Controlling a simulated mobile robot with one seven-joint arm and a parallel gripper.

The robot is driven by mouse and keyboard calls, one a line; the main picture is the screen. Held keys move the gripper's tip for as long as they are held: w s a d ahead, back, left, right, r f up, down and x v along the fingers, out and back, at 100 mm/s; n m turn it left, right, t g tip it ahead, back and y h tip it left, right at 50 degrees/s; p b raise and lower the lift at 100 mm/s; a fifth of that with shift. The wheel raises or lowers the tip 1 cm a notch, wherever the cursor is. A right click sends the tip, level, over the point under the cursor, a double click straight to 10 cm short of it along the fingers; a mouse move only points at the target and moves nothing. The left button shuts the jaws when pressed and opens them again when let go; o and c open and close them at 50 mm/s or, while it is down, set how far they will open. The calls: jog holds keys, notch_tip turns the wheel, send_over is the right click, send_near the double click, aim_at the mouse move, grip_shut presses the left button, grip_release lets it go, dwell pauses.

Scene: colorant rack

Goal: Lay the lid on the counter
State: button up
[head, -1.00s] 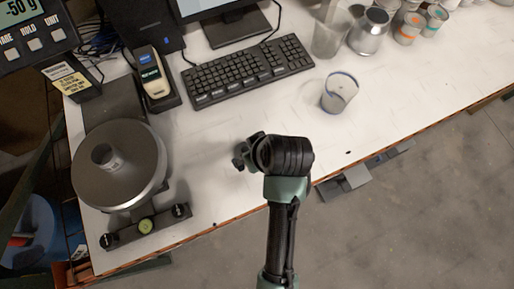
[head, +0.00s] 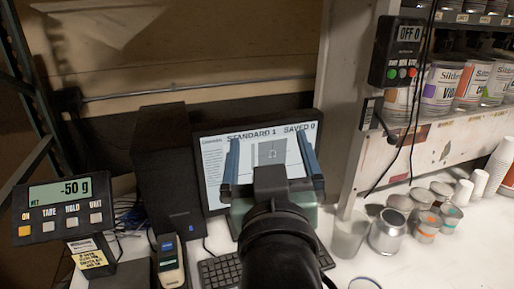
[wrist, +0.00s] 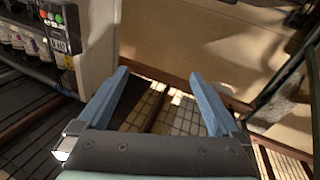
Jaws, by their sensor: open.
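My gripper (head: 268,142) is raised in front of the monitor, fingers pointing up and spread apart. In the wrist view my gripper (wrist: 159,75) is open, with nothing between its blue fingers. The white counter (head: 440,265) shows at the lower right of the head view. I cannot make out a separate loose lid in either view. Several small jars (head: 426,228) stand on the counter at the right, beside a silver can (head: 388,232). Part of the counter is hidden behind my arm.
The monitor (head: 212,145) is behind my gripper, with a keyboard (head: 215,272) below. A scale display (head: 62,205) and a handheld device (head: 170,262) are at the left. A clear beaker (head: 348,236) stands left of the silver can. A shelf of cans (head: 440,88) fills the upper right.

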jog(key=s+a+r+t+b, duration=0.1)
jog(key=s+r+t, duration=0.3)
jog(key=r, duration=0.5)
jog(key=s+r+m+t+b, duration=0.1)
jog(key=s+r+t, duration=0.3)
jog(key=s+r, duration=0.3)
jog(key=shift+a+r+m, duration=0.3)
jog(key=shift+a+r, duration=0.05)
jog(key=shift+r, duration=1.45)
